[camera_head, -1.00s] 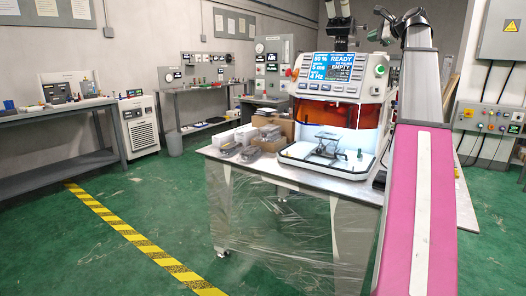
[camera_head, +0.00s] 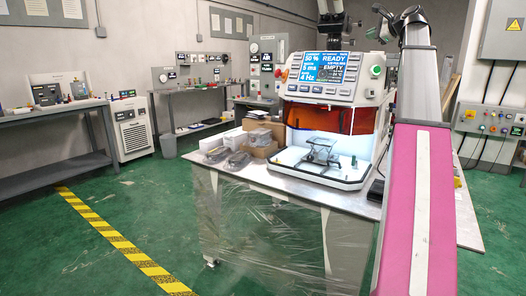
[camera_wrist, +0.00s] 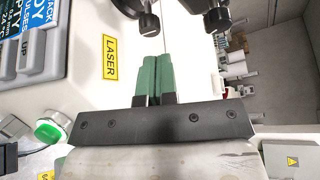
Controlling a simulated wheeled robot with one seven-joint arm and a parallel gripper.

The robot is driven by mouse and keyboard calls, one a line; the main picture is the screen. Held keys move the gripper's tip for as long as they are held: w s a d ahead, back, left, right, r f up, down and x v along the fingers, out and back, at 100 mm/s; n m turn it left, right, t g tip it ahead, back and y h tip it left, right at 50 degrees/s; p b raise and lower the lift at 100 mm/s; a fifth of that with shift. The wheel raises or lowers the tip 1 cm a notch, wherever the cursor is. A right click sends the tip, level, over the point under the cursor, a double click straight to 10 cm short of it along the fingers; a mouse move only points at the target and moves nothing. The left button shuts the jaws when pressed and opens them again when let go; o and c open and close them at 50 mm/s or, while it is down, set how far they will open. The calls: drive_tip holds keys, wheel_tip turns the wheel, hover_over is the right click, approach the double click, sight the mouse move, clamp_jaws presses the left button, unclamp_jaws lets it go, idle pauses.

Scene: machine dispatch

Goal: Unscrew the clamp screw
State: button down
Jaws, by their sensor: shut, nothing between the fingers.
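My gripper (camera_wrist: 157,78) shows in the wrist view with its two green fingers pressed together and nothing between them. It is beside the white laser machine, near a yellow LASER label (camera_wrist: 110,58). Two black knob-like parts (camera_wrist: 146,20) (camera_wrist: 217,19) lie beyond the fingertips, apart from them; I cannot tell whether either is the clamp screw. In the head view the laser machine (camera_head: 346,62) stands on the table with a lit chamber. A small metal stand (camera_head: 322,150) is inside the chamber. No clamp screw can be made out for certain. My gripper cannot be made out in the head view.
The table (camera_head: 205,152) also bears cardboard boxes (camera_head: 262,150) and bagged parts (camera_head: 238,162) left of the machine. A microscope (camera_head: 331,18) rises behind it. A control panel (camera_head: 488,118) is on the right wall.

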sight(352, 42)
drive_tip(key=shift+w+a, duration=0.55)
drive_tip(key=shift+a, duration=0.3)
drive_tip(key=shift+w+a, duration=0.6)
drive_tip(key=shift+a, duration=0.25)
drive_tip(key=shift+w+a, duration=0.55)
drive_tip(key=shift+a, duration=0.3)
drive_tip(key=shift+s+a+f, duration=0.1)
drive_tip(key=shift+s+f, duration=0.05)
drive_tip(key=shift+f, duration=0.1)
drive_tip(key=shift+s+a+f, duration=0.15)
drive_tip(key=shift+s+f, duration=0.1)
drive_tip(key=shift+f, duration=0.3)
drive_tip(key=shift+s+a+f, duration=0.1)
drive_tip(key=shift+f, duration=0.3)
